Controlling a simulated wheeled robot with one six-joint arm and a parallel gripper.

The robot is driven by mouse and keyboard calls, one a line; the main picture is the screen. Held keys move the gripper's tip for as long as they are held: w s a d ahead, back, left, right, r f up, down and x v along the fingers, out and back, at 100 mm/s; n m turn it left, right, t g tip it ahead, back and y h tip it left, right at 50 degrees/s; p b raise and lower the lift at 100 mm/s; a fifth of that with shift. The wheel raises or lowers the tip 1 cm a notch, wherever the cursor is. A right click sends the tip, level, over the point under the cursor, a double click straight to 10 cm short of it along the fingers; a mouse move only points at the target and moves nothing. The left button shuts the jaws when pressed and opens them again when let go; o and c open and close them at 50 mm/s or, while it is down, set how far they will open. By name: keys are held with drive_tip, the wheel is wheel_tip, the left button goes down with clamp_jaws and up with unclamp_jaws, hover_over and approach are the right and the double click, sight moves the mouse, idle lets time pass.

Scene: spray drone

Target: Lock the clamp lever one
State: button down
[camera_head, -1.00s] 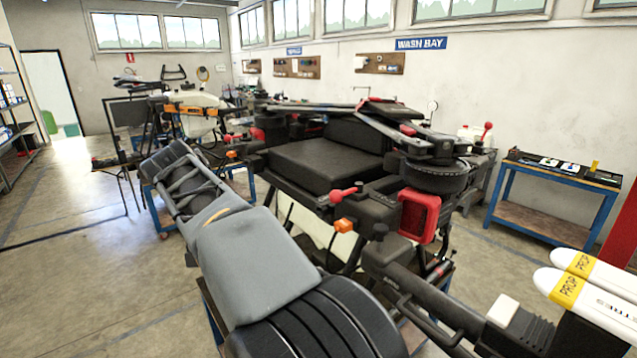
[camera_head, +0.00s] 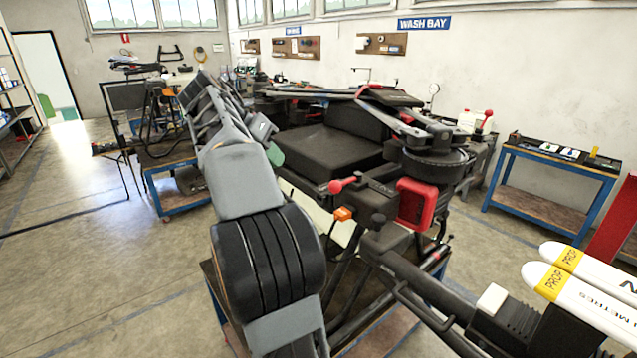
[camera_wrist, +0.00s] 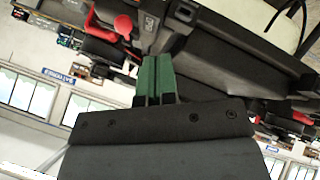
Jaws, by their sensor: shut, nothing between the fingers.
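The drone (camera_head: 322,150) is a dark folded machine on a stand, with red-tipped levers on its frame. One red lever (camera_head: 342,185) sticks out at the near corner, beside an orange block (camera_head: 343,213). Another red-knobbed lever (camera_head: 488,114) stands up at the right. I cannot tell from labels which is lever one. My gripper (camera_head: 276,154) is at the drone's left side, partly behind my arm. In the wrist view its green fingers (camera_wrist: 155,78) are shut and empty, close to a dark frame part. A round red knob (camera_wrist: 123,24) shows just left of the fingertips, apart from them.
White propeller covers (camera_head: 575,275) and a dark arm (camera_head: 420,305) lie at the lower right. A blue workbench (camera_head: 550,180) stands at the right by the wall. A blue cart (camera_head: 165,190) is at the left. The floor at the left is open.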

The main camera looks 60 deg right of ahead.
sight(343, 184)
drive_tip(key=s+d+f+p, duration=0.2)
drive_tip(key=s+d+f, duration=0.4)
drive_tip(key=s+f, duration=0.1)
drive_tip(key=shift+s, duration=0.25)
drive_tip(key=shift+d, duration=0.1)
